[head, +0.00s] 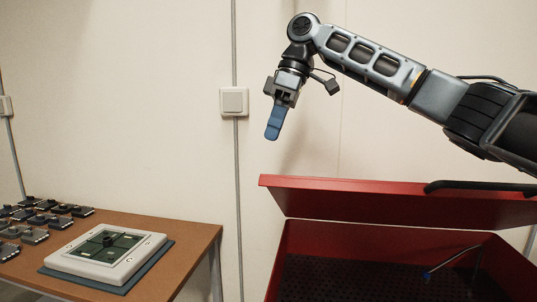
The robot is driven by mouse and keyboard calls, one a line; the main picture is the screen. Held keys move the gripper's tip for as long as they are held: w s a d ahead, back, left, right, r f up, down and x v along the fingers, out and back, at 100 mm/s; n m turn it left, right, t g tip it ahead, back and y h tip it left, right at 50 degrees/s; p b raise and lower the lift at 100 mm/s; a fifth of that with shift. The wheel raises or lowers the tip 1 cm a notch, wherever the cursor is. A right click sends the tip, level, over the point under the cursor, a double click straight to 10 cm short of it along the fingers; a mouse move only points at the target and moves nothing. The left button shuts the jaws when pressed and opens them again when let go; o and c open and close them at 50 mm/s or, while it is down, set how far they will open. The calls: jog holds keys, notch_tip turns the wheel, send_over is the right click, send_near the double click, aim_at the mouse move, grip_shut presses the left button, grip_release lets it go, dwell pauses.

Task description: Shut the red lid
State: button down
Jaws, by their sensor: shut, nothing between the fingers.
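The red lid (400,203) is hinged on a red box (283,268) at the lower right of the head view. The lid is tilted open above the box, with its near face toward me, and a dark gap shows the box's inside. A black bar (480,187) runs along the lid's upper right edge. My gripper (272,133) hangs above and to the left of the lid's left corner, apart from it. Its blue fingers point down, are closed together and hold nothing.
A wooden table (205,236) at the left holds a white framed circuit board (105,258) on a dark mat and several small dark parts (40,220). A thin bent tube with a blue tip (428,275) is inside the box. A wall switch (234,101) is behind. Clear space lies between table and box.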

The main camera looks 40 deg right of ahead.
aim_at(261, 175)
jog(key=f, duration=0.1)
jog(key=a+f, duration=0.1)
jog(key=f, duration=0.1)
jog(key=s+a+f+p, duration=0.1)
jog(key=shift+a+f, duration=0.15)
jog(key=shift+f, duration=0.15)
jog(key=shift+s+a+f, duration=0.1)
jog(key=shift+a+f, duration=0.2)
jog(key=shift+f, duration=0.25)
